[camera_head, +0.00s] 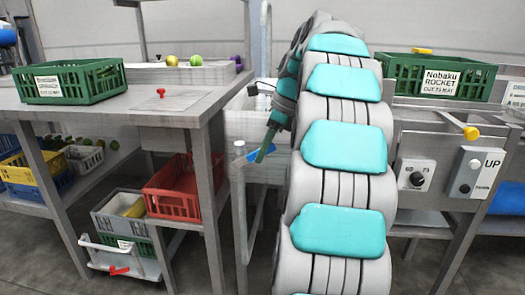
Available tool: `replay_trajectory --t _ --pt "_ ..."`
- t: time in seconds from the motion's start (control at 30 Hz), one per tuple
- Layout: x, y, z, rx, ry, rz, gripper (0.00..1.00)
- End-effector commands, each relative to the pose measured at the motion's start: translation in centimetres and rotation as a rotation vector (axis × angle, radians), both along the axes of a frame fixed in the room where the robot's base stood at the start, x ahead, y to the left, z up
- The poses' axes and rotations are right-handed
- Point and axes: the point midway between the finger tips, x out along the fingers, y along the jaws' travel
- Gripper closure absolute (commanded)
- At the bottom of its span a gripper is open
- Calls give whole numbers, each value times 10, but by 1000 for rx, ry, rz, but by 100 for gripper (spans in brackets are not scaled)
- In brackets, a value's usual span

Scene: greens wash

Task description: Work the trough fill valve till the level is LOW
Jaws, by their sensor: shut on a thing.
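My arm rises through the middle of the view and hides much of what lies behind it. Its far end reaches down to my gripper (265,147), which is small and partly hidden behind the arm. The gripper is shut on what looks like the fill valve's blue handle (251,156), beside an upright grey pipe (239,185). I cannot make out the handle's angle clearly. The trough is mostly hidden behind my arm, and I can read no level mark.
A left table (160,103) bears a green crate (70,82) and a small red object (161,93). A right bench has a green "Nobaku ROCKET" crate (435,76), a knob box (415,174) and an "UP" switch box (474,173). A red crate (174,203) sits below left.

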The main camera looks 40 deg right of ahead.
Motion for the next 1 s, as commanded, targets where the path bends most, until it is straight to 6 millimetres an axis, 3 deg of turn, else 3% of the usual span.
replay_trajectory --t 0.37,1.0 --pt "0 2 -5 87 -103 1 100" --pt "-4 -4 -39 336 -394 -2 100"
